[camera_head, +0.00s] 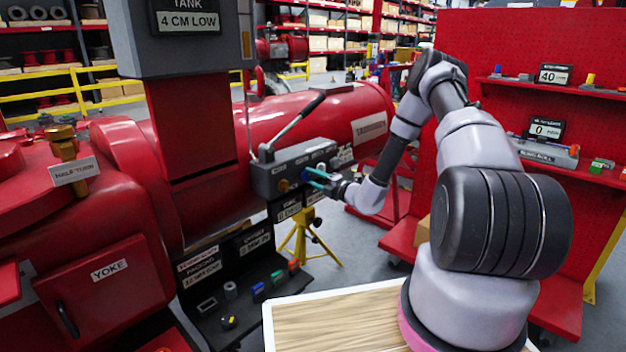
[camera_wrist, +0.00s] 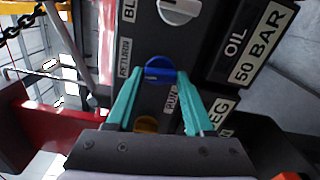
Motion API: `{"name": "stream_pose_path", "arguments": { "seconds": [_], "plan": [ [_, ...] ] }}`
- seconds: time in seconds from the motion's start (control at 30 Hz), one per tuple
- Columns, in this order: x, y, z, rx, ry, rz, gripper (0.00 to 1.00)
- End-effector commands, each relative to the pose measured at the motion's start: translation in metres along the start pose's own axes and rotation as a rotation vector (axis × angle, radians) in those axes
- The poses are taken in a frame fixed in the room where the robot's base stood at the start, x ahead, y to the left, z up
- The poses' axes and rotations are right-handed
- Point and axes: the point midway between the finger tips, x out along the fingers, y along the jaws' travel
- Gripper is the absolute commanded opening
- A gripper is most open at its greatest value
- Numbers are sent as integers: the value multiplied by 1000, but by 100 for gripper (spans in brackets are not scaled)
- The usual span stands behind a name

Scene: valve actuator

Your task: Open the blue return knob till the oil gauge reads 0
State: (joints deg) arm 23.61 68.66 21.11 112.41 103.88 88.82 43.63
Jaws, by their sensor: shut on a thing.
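The blue return knob (camera_wrist: 160,70) is on the dark valve panel (camera_head: 268,180), beside a label reading RETURN. In the wrist view my gripper (camera_wrist: 158,84) has its two teal fingers on either side of the blue knob, shut on it. The knob's blue bar lies across the picture. In the head view my gripper (camera_head: 312,178) reaches the panel's front, and the knob is mostly hidden by the fingers. The oil gauge display (camera_wrist: 258,45) reads OIL 50 BAR in the wrist view.
A white knob (camera_wrist: 178,10) and an orange-brown knob (camera_wrist: 146,124) sit on the same panel. A lever (camera_head: 290,122) rises from the panel's top. A tray with small coloured parts (camera_head: 258,292) lies below. A yellow stand (camera_head: 306,236) is behind.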

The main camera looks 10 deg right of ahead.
Motion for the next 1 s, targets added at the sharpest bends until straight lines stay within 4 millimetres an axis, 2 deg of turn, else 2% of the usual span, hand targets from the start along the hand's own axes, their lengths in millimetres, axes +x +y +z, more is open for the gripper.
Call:
{"name": "stream_pose_path", "arguments": {
  "seconds": [1.0],
  "plan": [
    [-1, -1, 0, -912, 2, -3, 0]
  ]
}}
